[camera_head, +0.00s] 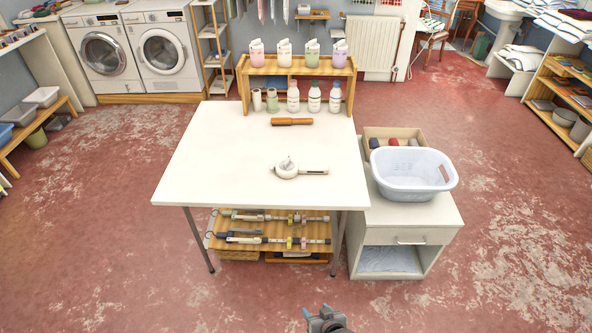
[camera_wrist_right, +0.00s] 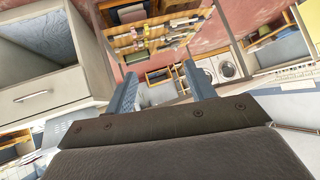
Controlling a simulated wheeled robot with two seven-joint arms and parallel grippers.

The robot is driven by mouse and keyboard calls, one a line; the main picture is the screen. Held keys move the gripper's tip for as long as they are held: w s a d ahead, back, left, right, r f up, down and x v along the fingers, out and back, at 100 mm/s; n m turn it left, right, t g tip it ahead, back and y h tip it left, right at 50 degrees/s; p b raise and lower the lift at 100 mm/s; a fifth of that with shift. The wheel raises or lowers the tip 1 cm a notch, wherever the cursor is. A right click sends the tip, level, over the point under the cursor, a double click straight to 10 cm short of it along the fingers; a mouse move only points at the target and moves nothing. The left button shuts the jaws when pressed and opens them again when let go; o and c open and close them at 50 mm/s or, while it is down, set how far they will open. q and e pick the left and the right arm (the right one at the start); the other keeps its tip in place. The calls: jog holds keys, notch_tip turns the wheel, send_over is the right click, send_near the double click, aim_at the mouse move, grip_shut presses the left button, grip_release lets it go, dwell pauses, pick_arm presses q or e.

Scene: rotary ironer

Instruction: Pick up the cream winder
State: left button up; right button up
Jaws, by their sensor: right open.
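The cream winder (camera_head: 287,170), a small rounded body with a handle-like arm pointing right, lies on the white table (camera_head: 215,150), right of the middle. Nothing is touching it. My right gripper (camera_head: 322,314) shows at the bottom edge of the head view, over the floor in front of the table and well short of the winder. In the right wrist view its two blue-grey fingers (camera_wrist_right: 160,72) stand apart with nothing between them. I cannot make out the winder in that view. My left gripper is not in view.
An orange-brown brush (camera_head: 291,122) lies behind the winder. A wooden rack (camera_head: 247,90) with several bottles stands at the back. A white basket (camera_head: 412,172) sits on the cabinet (camera_head: 405,218) to the right. The tabletop's left and front are clear.

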jog(key=w+a+r+n+t, duration=0.1)
jog(key=w+a+r+n, duration=0.15)
jog(key=w+r, duration=1.65)
jog(key=w+a+r+n+t, duration=0.1)
jog(key=w+a+r, duration=0.3)
jog(key=w+r, duration=1.5)
jog(key=w+a+r+n+t, duration=0.1)
jog(key=w+a+r+n, duration=0.15)
jog(key=w+r, duration=1.65)
jog(key=n+g+h, duration=0.4)
jog(key=n+g, duration=0.6)
jog(key=g, duration=0.2)
send_over(311, 167)
notch_tip(311, 167, down, 29)
jog(key=shift+w+f, duration=0.1)
jog(key=shift+f, duration=5.8)
